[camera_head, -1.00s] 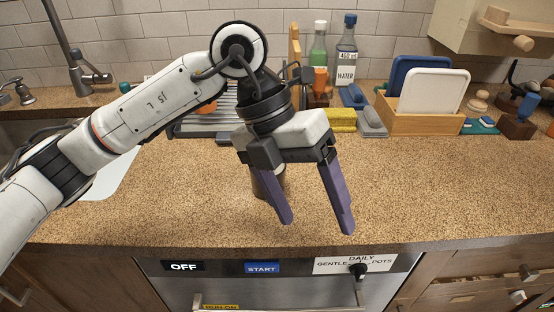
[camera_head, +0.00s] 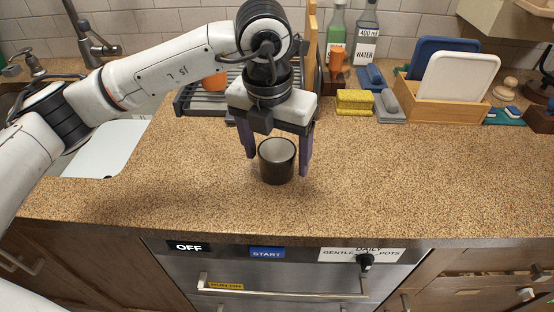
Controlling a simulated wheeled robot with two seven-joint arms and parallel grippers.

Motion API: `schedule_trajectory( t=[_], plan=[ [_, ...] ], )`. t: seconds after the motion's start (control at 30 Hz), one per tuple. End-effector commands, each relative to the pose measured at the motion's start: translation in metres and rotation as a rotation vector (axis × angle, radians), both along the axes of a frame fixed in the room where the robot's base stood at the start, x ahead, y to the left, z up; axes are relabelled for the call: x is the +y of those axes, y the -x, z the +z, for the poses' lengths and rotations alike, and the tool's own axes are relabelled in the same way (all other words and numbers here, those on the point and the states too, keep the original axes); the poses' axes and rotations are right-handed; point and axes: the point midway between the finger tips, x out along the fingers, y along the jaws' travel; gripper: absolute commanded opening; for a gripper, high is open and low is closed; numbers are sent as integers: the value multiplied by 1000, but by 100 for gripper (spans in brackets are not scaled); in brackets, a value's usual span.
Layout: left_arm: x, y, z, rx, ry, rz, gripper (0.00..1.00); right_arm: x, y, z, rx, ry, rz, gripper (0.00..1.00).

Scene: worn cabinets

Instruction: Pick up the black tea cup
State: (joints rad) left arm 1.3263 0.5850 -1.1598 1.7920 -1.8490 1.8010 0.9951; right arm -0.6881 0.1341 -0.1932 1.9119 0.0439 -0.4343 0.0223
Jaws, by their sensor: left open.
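The black tea cup (camera_head: 278,170) stands upright on the speckled countertop, near the middle of the view, with a pale inside. My left gripper (camera_head: 277,160) points down over it from behind, open. Its two purple fingers are on either side of the cup, one to the left and one to the right. The right finger looks very close to the cup's side; I cannot tell whether it touches. The cup's front is not covered. My right gripper is not in view.
A dish rack (camera_head: 205,98) stands behind my arm, with the sink at left. Yellow sponges (camera_head: 354,102) and a wooden holder (camera_head: 437,103) with boards are at the back right. A dishwasher (camera_head: 280,280) is below the front edge. The counter to the right is clear.

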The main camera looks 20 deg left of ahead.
Motion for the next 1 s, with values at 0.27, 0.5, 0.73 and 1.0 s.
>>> schedule_trajectory(
  t=[0.27, 0.5, 0.73, 1.0],
  plan=[
    [-1, -3, -19, -2, 2, 0, 76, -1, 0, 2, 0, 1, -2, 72],
    [-1, -3, -18, -1, 2, 0, 59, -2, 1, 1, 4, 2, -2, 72],
    [-1, -3, -18, -2, 2, 0, 28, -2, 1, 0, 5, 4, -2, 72],
    [-1, -3, -9, -4, 2, 0, 28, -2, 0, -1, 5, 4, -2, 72]
  ],
)
